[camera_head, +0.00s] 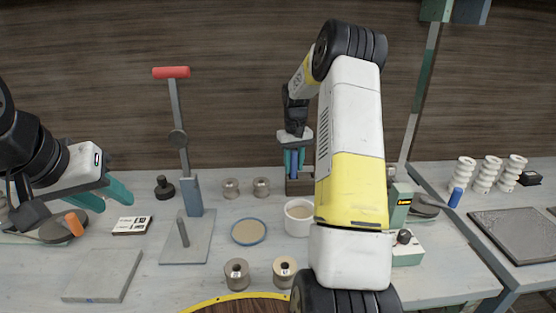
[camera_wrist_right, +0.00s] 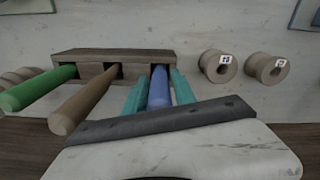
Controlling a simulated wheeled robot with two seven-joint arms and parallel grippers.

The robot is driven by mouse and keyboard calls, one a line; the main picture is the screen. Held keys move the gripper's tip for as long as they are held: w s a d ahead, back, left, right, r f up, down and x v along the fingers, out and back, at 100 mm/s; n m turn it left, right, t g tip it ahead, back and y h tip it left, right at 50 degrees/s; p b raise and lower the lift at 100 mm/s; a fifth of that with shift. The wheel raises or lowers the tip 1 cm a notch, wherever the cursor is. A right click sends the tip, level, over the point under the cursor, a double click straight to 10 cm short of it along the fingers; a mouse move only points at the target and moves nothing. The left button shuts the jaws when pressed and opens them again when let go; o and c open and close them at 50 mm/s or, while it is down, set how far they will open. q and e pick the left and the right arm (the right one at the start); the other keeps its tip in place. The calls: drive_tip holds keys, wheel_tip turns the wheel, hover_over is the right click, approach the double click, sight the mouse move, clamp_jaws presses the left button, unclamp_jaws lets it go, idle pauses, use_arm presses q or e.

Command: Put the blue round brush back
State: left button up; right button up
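The blue round brush (camera_wrist_right: 158,90) shows as a blue handle between the teal fingers of my right gripper (camera_wrist_right: 160,88), which looks shut on it. In the head view my right gripper (camera_head: 294,163) points down with the blue handle between its fingers. The far end of the handle meets the right slot of a wooden rack (camera_wrist_right: 112,53); how deep it sits is hidden. The rack also shows in the head view (camera_head: 299,187). A green handle (camera_wrist_right: 38,90) and a brown handle (camera_wrist_right: 85,100) stand in its other slots. My left gripper (camera_head: 110,199) is open and empty at the left.
A white cup (camera_head: 298,219) stands just in front of the rack, with a blue-rimmed dish (camera_head: 249,232) beside it. Spools (camera_head: 261,187) stand left of the rack. A red-handled lever press (camera_head: 187,247) stands further left. A blue cylinder (camera_head: 455,197) is at the right.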

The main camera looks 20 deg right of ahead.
drive_tip(key=shift+o, duration=0.6)
wheel_tip(320, 180, up, 12)
drive_tip(key=shift+r, duration=0.2)
drive_tip(key=s+a+r+t, duration=0.2)
drive_tip(key=s+a+r, duration=0.35)
drive_tip(key=s, duration=0.25)
drive_tip(key=s+a+r+t, duration=0.1)
drive_tip(key=s+a+r, duration=0.4)
drive_tip(key=s+r, duration=0.15)
drive_tip(key=s+a+f+t+y, duration=0.1)
drive_tip(key=s+a+f, duration=0.1)
drive_tip(key=s, duration=0.6)
drive_tip(key=s+a+f+t+y, duration=0.1)
drive_tip(key=s+a, duration=0.3)
drive_tip(key=s, duration=0.5)
drive_tip(key=shift+s+a+f+n+t, duration=0.3)
drive_tip(key=shift+f+t, duration=0.25)
drive_tip(key=shift+t, duration=0.05)
